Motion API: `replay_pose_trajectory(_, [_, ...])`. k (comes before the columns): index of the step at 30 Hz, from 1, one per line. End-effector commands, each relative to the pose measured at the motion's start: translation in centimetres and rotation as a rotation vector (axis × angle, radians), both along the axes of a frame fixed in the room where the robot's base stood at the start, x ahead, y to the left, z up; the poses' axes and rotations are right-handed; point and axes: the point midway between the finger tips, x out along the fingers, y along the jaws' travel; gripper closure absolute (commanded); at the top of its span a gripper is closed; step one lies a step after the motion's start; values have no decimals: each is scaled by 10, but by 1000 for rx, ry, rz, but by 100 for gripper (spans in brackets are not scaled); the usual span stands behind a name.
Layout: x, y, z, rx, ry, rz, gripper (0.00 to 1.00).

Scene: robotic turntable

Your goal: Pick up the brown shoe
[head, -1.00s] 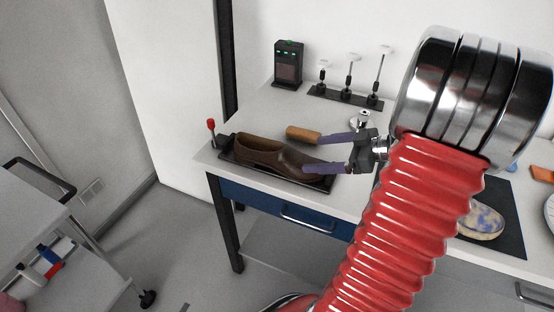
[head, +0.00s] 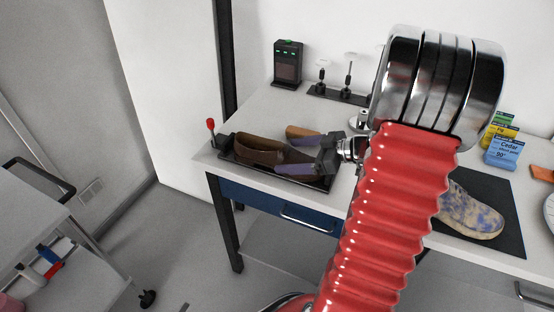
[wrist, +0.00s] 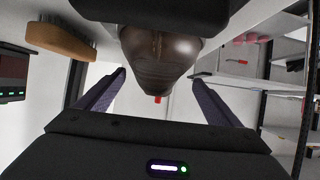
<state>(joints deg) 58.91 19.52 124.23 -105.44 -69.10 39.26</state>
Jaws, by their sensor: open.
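The brown shoe (head: 262,149) lies on a dark tray (head: 318,183) at the left end of the white table. My gripper (head: 287,154) is open at the shoe's right part, with its purple fingers reaching left along it and hiding some of it. In the wrist view the brown shoe (wrist: 158,55) shows at the top centre, between the lines of the two open fingers (wrist: 157,78). Contact between fingers and shoe cannot be told.
A wooden-handled brush (wrist: 60,40) lies close beside one finger; it also shows in the head view (head: 298,131). A red-knobbed lever (head: 211,126) stands at the tray's left end. A black device (head: 288,64) stands behind. A patterned shoe (head: 470,214) rests on a dark mat (head: 508,220) to the right.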

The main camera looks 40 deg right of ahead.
Motion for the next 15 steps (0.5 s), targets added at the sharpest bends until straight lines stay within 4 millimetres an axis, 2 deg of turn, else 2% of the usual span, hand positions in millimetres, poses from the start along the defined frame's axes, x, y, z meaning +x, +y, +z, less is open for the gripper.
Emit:
replay_pose_trajectory(10, [2, 1, -1, 0, 0, 1, 13])
replay_pose_trajectory(15, [13, 7, -11, 1, 2, 2, 13])
